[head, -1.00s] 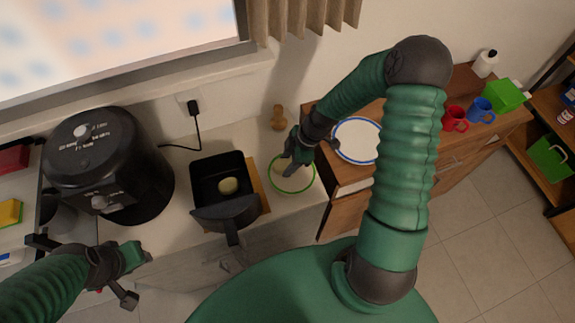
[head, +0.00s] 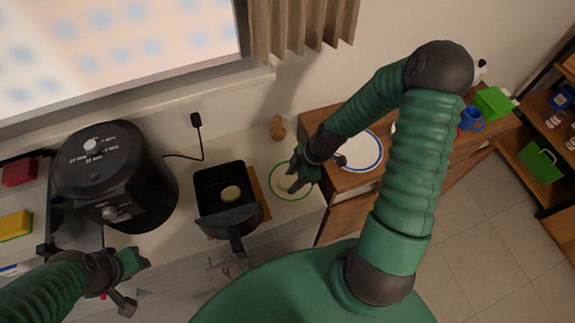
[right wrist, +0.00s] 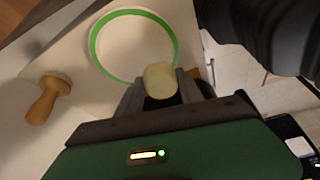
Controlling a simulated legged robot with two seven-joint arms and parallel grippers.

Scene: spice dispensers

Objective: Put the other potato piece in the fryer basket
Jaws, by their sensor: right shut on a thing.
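One potato piece (head: 231,192) lies inside the black fryer basket (head: 213,176), whose handle points toward me. The other potato piece (right wrist: 160,79) is held between the fingers of my right gripper (right wrist: 162,88) in the right wrist view. The held piece (head: 285,183) shows there, partly covered by the fingers. I cannot tell whether it touches the plate. My left gripper (head: 132,262) is at the lower left, away from both pieces; its jaws are unclear.
The black fryer body (head: 110,170) stands left of the basket. The basket sits on a wooden board (head: 260,190). A wooden pestle-like object (head: 278,128) stands behind the green-rimmed plate. A blue-rimmed plate (head: 374,153) lies on the wooden cabinet at right.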

